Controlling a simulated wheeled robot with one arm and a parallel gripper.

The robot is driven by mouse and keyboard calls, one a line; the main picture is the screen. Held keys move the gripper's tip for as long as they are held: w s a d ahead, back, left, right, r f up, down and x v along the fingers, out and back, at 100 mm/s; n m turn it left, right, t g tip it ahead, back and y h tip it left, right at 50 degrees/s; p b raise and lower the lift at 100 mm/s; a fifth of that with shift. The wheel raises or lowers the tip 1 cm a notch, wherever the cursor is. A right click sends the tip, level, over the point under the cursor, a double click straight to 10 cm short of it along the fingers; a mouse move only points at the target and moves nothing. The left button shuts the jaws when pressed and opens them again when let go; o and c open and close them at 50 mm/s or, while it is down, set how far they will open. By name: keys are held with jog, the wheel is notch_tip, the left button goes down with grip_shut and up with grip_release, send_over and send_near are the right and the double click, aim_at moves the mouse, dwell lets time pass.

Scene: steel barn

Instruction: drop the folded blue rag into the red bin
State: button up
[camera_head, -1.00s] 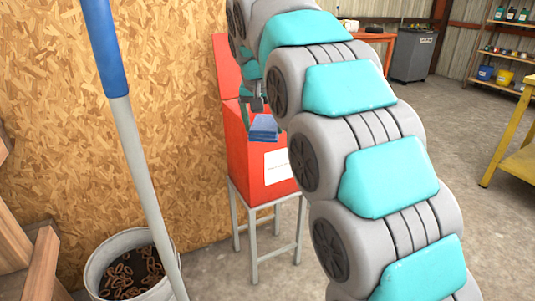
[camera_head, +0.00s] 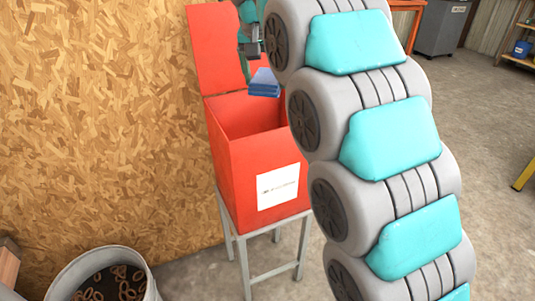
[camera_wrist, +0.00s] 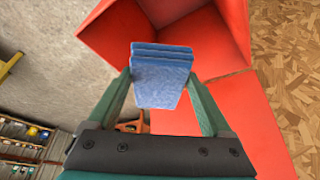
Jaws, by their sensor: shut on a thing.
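The folded blue rag (camera_head: 264,83) is held above the open red bin (camera_head: 265,158). The bin stands on a grey metal stand against the wood panel wall, with its red lid (camera_head: 228,50) tipped up and back. My gripper (camera_wrist: 160,88) is shut on the rag (camera_wrist: 162,65), one green finger on each side of it. In the wrist view the bin's open inside (camera_wrist: 210,45) shows beyond the rag and looks empty where visible. In the head view my arm hides the right part of the bin and most of the gripper.
A grey bucket (camera_head: 68,280) with rusty rings stands on the floor at the lower left. The chipboard wall (camera_head: 100,120) is close behind the bin. A grey cabinet (camera_head: 440,27) and shelves are far back at the right. The concrete floor (camera_head: 490,130) between is open.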

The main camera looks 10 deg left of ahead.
jog(key=shift+w+f, duration=0.1)
jog(key=shift+w, duration=0.05)
notch_tip(320, 180, down, 6)
jog(key=b, duration=0.2)
jog(key=shift+b, duration=0.4)
jog(key=o, duration=1.1)
jog(key=shift+v, duration=4.1)
